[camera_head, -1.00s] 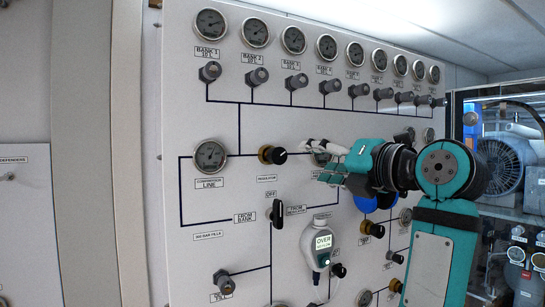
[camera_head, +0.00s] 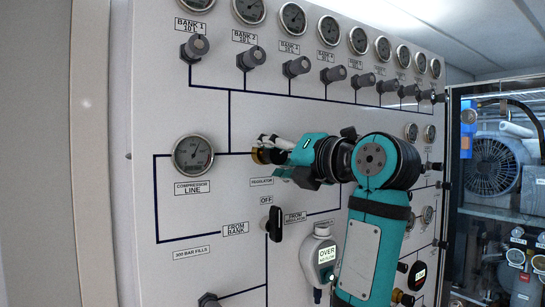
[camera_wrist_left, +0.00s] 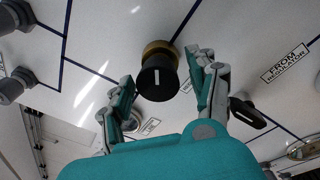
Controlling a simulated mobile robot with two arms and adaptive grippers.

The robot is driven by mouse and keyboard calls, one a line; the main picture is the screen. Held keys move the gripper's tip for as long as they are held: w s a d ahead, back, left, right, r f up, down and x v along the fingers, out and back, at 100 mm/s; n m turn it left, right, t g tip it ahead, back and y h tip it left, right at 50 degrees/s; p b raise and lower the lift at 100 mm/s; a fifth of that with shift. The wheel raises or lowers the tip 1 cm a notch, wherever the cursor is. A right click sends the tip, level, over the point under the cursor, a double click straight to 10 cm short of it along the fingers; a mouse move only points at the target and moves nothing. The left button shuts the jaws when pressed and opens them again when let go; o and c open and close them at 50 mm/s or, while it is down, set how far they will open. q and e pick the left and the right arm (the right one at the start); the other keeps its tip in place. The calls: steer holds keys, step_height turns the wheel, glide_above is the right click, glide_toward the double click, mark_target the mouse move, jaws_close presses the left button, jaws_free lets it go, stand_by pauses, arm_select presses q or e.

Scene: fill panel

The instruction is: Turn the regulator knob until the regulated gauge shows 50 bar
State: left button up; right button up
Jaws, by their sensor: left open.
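The regulator knob, black on a brass collar, has its collar (camera_head: 257,155) showing at the tip of my left gripper (camera_head: 271,152) in the head view. In the left wrist view the black knob (camera_wrist_left: 158,80) sits between the two open fingers, with a white mark on its face. The regulated gauge is hidden behind my gripper in the head view. A round gauge rim (camera_wrist_left: 152,118) shows partly between the fingers in the wrist view; its reading is not legible. My right gripper is not in view.
The compressor line gauge (camera_head: 193,154) is left of the knob. A black selector handle (camera_head: 270,222) is below it. Bank valves (camera_head: 248,57) and gauges line the top.

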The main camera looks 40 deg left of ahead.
arm_select(q)
steer(key=shift+s+d+r, duration=0.1)
steer(key=shift+d, duration=0.05)
steer(key=shift+c, duration=1.3)
steer(key=c, duration=0.9)
steer(key=shift+c, duration=0.2)
steer(key=o, duration=1.2)
